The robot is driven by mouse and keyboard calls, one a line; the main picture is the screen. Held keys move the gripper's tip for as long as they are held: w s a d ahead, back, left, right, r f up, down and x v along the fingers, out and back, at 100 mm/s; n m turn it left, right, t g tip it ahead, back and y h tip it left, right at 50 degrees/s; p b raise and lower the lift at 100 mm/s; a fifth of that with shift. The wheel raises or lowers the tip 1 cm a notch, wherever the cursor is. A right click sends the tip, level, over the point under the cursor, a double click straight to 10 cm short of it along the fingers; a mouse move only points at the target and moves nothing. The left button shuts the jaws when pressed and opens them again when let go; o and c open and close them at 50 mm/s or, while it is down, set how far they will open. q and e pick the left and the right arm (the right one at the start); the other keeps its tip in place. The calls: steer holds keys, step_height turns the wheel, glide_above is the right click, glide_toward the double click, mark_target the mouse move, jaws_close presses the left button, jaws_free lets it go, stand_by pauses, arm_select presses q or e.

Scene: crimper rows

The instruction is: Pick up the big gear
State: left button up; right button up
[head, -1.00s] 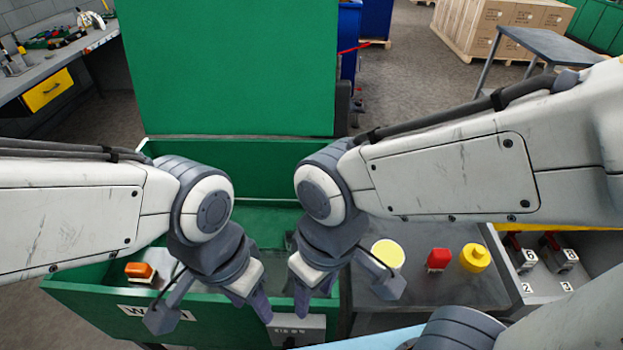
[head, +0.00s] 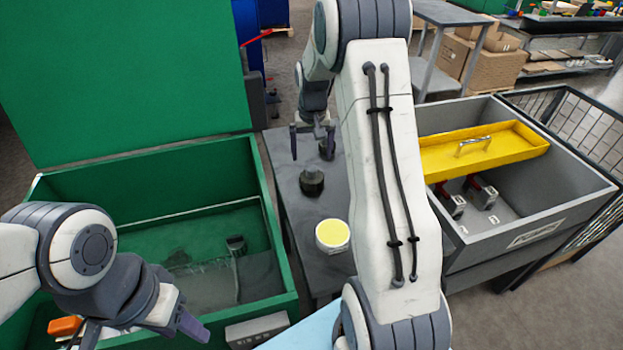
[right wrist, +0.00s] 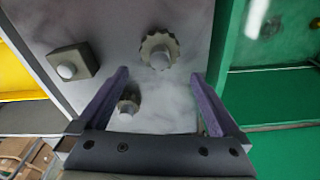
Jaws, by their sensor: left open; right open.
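The big gear (head: 312,182) is a dark toothed disc with a knob, lying on the grey table (head: 285,160). In the right wrist view the big gear (right wrist: 158,46) shows whole, beyond the fingertips. My right gripper (head: 312,140) is open and empty above the far part of the table, farther back than the big gear. A smaller knobbed part (right wrist: 128,104) lies below, between its fingers in the right wrist view; it also shows in the head view (head: 327,150). My left gripper (head: 190,328) is open over the front of the green bin, away from the gear.
A square knobbed block (right wrist: 72,62) lies beside the gear. A yellow-topped round part (head: 332,236) stands nearer on the table. My right arm hides the table's right side. The green bin (head: 275,245) is left; a grey bin (head: 585,195) with a yellow tray (head: 515,150) is right.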

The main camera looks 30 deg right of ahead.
mark_target(312, 169)
steer(key=f, duration=0.6)
steer(key=f+p, duration=0.1)
steer(key=f, duration=0.2)
steer(key=shift+w+d+f, duration=0.2)
steer(key=shift+w+f, duration=0.05)
steer(key=shift+w, duration=0.05)
steer(key=c, duration=1.5)
jaws_close()
steer(key=shift+r, duration=0.1)
